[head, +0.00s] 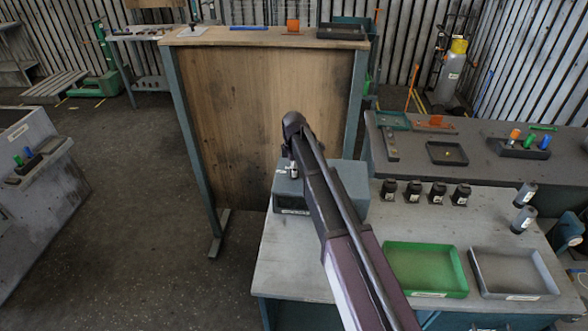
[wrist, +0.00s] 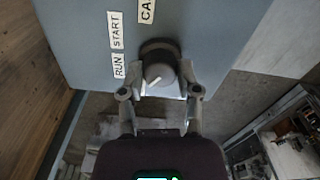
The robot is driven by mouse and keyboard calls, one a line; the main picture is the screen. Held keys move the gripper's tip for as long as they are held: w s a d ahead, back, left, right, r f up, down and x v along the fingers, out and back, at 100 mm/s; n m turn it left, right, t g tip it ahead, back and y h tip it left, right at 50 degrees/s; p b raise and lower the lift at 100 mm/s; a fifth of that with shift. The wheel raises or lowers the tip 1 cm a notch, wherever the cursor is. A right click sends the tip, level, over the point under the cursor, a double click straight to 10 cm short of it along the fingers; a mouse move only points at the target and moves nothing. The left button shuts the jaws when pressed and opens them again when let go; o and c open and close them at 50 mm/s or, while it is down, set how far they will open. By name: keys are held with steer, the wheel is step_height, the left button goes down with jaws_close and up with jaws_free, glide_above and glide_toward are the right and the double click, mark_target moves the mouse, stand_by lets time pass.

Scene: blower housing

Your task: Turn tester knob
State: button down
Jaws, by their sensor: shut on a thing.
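The tester is a blue-grey box (head: 350,180) on the light workbench, partly hidden behind my arm in the head view. In the wrist view its panel (wrist: 85,35) fills the upper part, with labels RUN, START and one starting CA. The dark round tester knob (wrist: 158,68) has a white pointer mark directed toward the lower left of the picture, away from the labels. My gripper (wrist: 160,79) is shut on the knob, one finger on each side. In the head view my gripper (head: 292,170) is at the box's left part, and the knob cannot be made out clearly.
A green tray (head: 427,289) and a grey tray (head: 515,294) lie at the bench's front right. Several dark cylinders (head: 413,191) stand behind them. A tall wooden panel (head: 260,120) rises behind the tester. Open floor (head: 130,220) lies to the left.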

steer(key=shift+s+n, duration=0.15)
steer(key=shift+n, duration=0.95)
steer(key=shift+c, duration=1.5)
jaws_free()
